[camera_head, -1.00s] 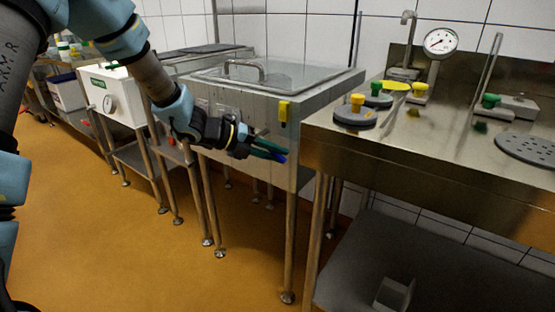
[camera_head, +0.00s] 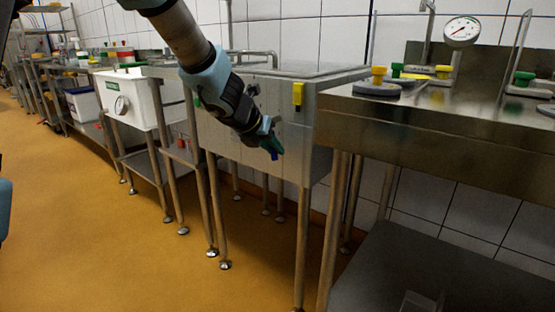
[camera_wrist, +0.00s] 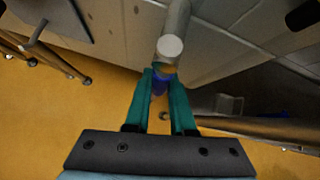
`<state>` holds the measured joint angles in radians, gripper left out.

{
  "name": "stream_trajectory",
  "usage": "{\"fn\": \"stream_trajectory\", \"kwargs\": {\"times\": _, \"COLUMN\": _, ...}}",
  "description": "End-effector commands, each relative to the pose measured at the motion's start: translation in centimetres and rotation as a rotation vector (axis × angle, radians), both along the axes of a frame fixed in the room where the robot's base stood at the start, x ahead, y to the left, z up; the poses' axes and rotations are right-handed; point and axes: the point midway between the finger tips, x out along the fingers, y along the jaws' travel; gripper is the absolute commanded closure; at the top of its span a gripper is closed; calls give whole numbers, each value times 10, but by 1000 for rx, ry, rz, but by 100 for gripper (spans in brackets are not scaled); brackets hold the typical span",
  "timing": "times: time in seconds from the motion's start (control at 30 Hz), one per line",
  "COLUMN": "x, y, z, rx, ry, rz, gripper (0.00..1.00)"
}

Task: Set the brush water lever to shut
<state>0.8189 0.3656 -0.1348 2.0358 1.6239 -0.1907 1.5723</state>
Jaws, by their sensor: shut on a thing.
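My gripper (camera_head: 270,143) has green fingers and is in front of the steel tank's front face, pointing down and to the right. In the wrist view my gripper (camera_wrist: 162,76) has its fingers closed on both sides of a blue lever (camera_wrist: 158,84), seen partly between them. A bit of blue also shows at the fingertips in the head view. A grey pipe with a pale round end (camera_wrist: 170,47) is just beyond the fingertips. The lever's pivot and exact angle are mostly hidden by the fingers.
A yellow handle (camera_head: 298,95) is on the tank's (camera_head: 315,120) right front corner, above my gripper. A steel table (camera_head: 400,118) with a gauge (camera_head: 461,31) stands to the right. A white vat (camera_head: 130,95) is at the left. The orange floor (camera_head: 100,230) in front is clear.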

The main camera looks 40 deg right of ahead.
Motion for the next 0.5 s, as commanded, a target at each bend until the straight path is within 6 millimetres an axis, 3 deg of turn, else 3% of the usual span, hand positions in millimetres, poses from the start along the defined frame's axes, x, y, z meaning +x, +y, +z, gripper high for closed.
{"fn": "stream_trajectory", "kwargs": {"times": 0.5, "x": 12, "y": 3, "z": 0, "rx": 41, "ry": -162, "rz": 2, "gripper": 100}}
